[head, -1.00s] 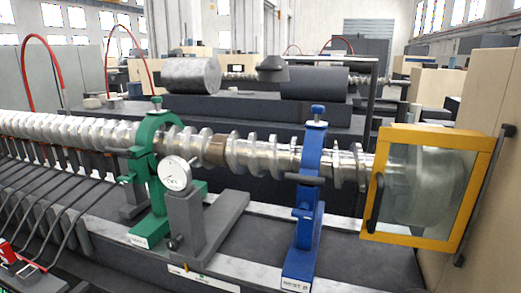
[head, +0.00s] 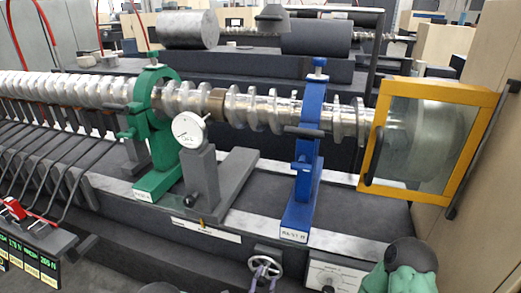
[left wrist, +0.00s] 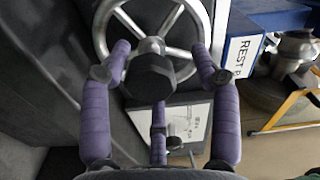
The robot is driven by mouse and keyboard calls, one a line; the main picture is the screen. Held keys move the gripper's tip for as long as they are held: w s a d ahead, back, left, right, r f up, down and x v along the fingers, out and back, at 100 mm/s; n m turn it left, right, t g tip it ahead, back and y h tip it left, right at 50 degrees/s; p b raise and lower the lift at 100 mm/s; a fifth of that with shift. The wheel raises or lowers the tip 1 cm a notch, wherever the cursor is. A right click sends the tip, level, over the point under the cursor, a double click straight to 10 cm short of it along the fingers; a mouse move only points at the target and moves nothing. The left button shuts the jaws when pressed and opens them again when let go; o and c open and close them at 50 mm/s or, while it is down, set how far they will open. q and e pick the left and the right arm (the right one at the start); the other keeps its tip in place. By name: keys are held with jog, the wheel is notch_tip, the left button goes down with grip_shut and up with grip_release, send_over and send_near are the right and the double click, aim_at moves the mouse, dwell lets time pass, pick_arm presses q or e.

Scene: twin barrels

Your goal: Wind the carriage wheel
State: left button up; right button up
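The carriage wheel (head: 265,264), a grey spoked handwheel, is on the front of the bed at the bottom of the head view. It fills the top of the left wrist view (left wrist: 187,50), with a dark knob (left wrist: 150,77) in front of its hub. My left gripper (head: 264,284) has purple fingers just below the wheel. In the left wrist view (left wrist: 150,72) two fingers stand apart on either side of the knob and a third is below it. Firm contact is not clear. A dark rounded part with green pads, likely my right gripper (head: 402,268), is at bottom right, its fingertips unclear.
A green rest (head: 165,150) and a blue rest (head: 304,170) stand around the long shaft (head: 265,112), with a dial gauge (head: 189,130) between. A yellow-framed guard (head: 430,140) is at right. A panel with a dial (head: 332,276) sits right of the wheel.

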pick_arm(q)
jog(key=shift+s+f, duration=0.1)
jog(key=shift+f, duration=0.1)
jog(key=shift+s+a, duration=0.2)
jog(key=shift+s, duration=0.3)
jog(key=v, duration=0.6)
jog(key=shift+p, duration=0.4)
jog(key=shift+a, duration=0.1)
jog(key=s+a+f+n+g+y+p, duration=0.2)
jog(key=a+f+n+g+p, duration=0.15)
jog(key=f+n+g, duration=0.5)
jog(key=s+a+f+n+g+p, duration=0.1)
jog(key=s+a+n+g, duration=0.1)
jog(key=s+n+g, duration=0.2)
jog(key=s+a+f+n+g+p, duration=0.1)
jog(key=s+n+g, duration=0.3)
jog(key=s+n, duration=0.4)
jog(key=s+a, duration=0.1)
jog(key=s, duration=0.3)
jog(key=shift+a, duration=0.25)
